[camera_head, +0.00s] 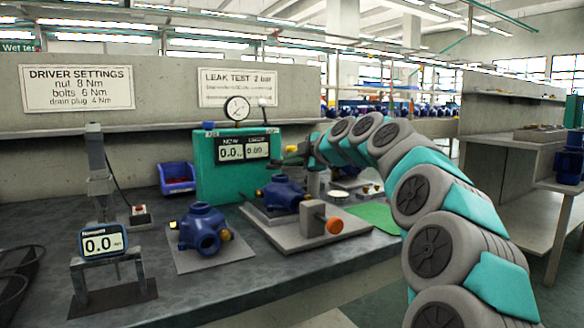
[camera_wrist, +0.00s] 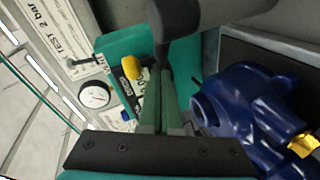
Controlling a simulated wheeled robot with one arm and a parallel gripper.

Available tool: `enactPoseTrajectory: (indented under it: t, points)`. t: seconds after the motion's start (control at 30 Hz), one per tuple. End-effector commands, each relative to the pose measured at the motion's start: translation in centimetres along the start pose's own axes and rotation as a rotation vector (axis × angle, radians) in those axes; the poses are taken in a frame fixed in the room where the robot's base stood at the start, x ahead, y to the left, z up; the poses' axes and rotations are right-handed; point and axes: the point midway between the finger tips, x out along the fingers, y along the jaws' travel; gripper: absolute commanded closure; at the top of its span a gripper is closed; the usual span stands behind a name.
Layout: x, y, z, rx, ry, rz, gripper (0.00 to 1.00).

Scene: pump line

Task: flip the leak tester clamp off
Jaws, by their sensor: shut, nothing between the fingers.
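The leak tester (camera_head: 206,165) is a teal box with a two-part display and a round dial on top. A small yellow-tipped lever (camera_head: 291,149) sticks out at its right side. In the wrist view the yellow tip (camera_wrist: 131,68) is just left of my fingers. A blue pump housing (camera_head: 284,192) sits on the plate before the tester, beside a block with an orange knob (camera_head: 334,225). My gripper (camera_wrist: 160,80) is shut and empty, close to the tester's front. In the head view my arm partly hides this area. I cannot tell whether the lever touches my fingers.
A second blue pump housing (camera_head: 204,230) stands on a grey plate to the left. A small display stand (camera_head: 103,242) is at the front left. A blue bin (camera_head: 177,178) is by the wall. A green mat (camera_head: 377,215) lies to the right.

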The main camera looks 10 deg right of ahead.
Motion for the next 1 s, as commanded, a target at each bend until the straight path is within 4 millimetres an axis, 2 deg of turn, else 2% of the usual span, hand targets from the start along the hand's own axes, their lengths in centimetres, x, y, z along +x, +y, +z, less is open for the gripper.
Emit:
enactPoseTrajectory:
  t: [0.67, 1.0]
  points:
    - [1.9, 1.0, 0.8, 0.106, -0.317, 0.109, 1.0]
    - [2.7, 1.4, 1.2, 0.111, -0.313, 0.111, 1.0]
